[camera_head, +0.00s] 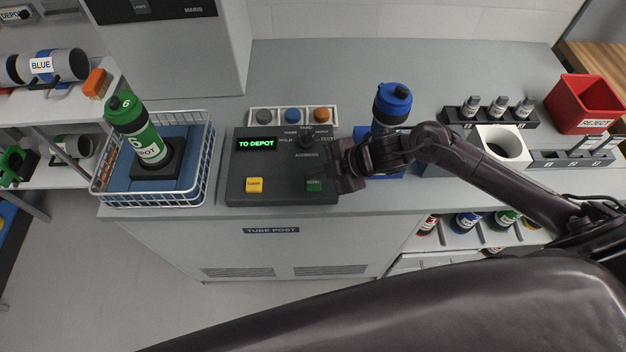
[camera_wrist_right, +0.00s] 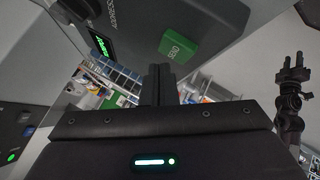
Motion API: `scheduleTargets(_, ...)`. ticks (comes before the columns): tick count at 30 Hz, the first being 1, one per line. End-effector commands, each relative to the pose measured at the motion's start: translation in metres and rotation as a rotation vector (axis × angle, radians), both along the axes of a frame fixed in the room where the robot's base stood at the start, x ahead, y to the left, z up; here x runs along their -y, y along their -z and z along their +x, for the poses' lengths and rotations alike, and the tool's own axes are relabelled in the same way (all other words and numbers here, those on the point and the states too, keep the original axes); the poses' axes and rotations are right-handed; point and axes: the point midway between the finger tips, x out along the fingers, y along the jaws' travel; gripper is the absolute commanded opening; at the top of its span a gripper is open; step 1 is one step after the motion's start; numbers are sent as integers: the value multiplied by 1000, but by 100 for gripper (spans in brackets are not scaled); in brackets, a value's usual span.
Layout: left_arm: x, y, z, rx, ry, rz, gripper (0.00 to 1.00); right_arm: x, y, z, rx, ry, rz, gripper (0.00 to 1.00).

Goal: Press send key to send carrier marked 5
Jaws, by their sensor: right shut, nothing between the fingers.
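The dark control panel (camera_head: 285,200) has a lit green display reading TO DEPOT (camera_head: 256,143), a yellow key (camera_head: 254,185), a green key (camera_head: 314,184) and a dial (camera_head: 306,139). My right gripper (camera_head: 345,165) is shut and empty, at the panel's right edge close to the green key. In the wrist view its fingers (camera_wrist_right: 158,85) are below and left of the green key (camera_wrist_right: 187,34), with a visible gap. A green carrier (camera_head: 142,135) stands tilted on a black base in a white wire basket; its number looks like 6. My left gripper (camera_wrist_right: 290,75) shows in the wrist view, fingers apart.
A blue-capped carrier (camera_head: 392,104) stands behind my right gripper, its lower part hidden. A red REJECT bin (camera_head: 584,104) is at right.

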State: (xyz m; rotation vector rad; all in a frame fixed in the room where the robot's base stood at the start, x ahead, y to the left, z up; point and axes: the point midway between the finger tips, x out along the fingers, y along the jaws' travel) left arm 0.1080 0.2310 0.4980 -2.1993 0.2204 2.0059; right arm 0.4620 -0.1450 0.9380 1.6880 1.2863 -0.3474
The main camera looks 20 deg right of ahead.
Motion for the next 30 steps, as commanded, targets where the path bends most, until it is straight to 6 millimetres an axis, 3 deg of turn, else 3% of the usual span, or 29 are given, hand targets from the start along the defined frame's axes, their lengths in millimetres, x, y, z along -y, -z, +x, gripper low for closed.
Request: scheduleTargets(30,0,5,0,0,0,-1,36,0,9,0,-1,1,0,0)
